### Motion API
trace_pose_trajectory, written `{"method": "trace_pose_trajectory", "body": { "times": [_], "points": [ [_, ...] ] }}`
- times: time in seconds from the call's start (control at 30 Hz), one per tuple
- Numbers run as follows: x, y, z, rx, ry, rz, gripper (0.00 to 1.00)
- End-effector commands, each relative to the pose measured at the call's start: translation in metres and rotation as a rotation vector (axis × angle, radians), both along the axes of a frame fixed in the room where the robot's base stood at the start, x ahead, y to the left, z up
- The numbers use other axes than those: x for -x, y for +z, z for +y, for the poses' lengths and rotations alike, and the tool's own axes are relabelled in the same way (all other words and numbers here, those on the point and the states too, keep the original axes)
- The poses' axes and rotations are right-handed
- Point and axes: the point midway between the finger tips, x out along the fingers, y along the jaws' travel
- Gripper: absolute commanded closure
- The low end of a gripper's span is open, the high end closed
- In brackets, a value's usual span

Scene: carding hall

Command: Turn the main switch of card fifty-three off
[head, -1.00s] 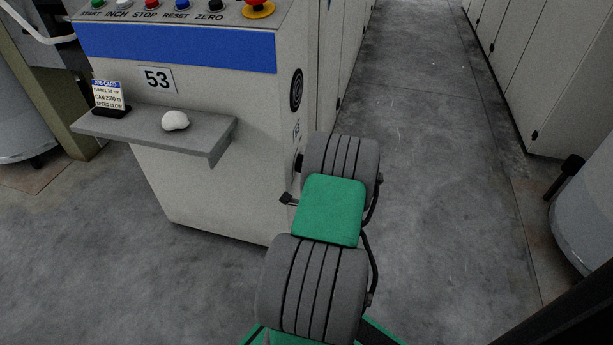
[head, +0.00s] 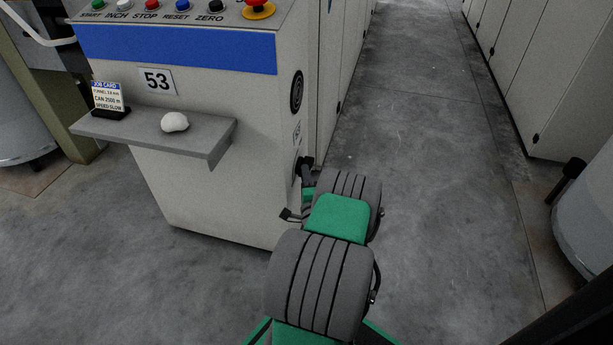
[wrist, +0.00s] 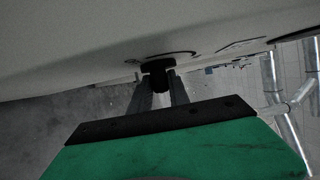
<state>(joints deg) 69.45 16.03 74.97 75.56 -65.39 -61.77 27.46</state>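Card fifty-three (head: 215,190) is the grey machine with a blue band and a "53" plate (head: 157,81). In the wrist view its main switch (wrist: 158,67) is a dark knob with a short grip standing out from the pale panel. In the head view the switch lies low on the machine's right side face, mostly hidden by my gripper (head: 307,166). In the wrist view my gripper (wrist: 160,94) has its fingers on either side of the knob's grip. I cannot tell whether they touch it.
A shelf (head: 215,140) on the machine's front holds a white lump (head: 174,122) and a job card (head: 107,98). A red stop button (head: 258,5) sits on the panel above. The aisle floor (head: 430,130) to the right is clear. A grey can (head: 590,215) stands at right.

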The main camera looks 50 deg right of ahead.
Motion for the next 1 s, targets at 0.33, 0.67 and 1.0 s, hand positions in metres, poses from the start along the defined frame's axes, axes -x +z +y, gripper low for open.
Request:
{"method": "trace_pose_trajectory", "body": {
  "times": [0.33, 0.67, 1.0],
  "points": [
    [0.001, 0.0, -0.001, 0.0, -0.004, 0.0, 0.58],
    [0.021, 0.0, 0.017, -0.004, -0.007, -0.001, 0.58],
    [0.057, 0.0, 0.053, 0.001, -0.004, -0.001, 0.58]
  ]
}}
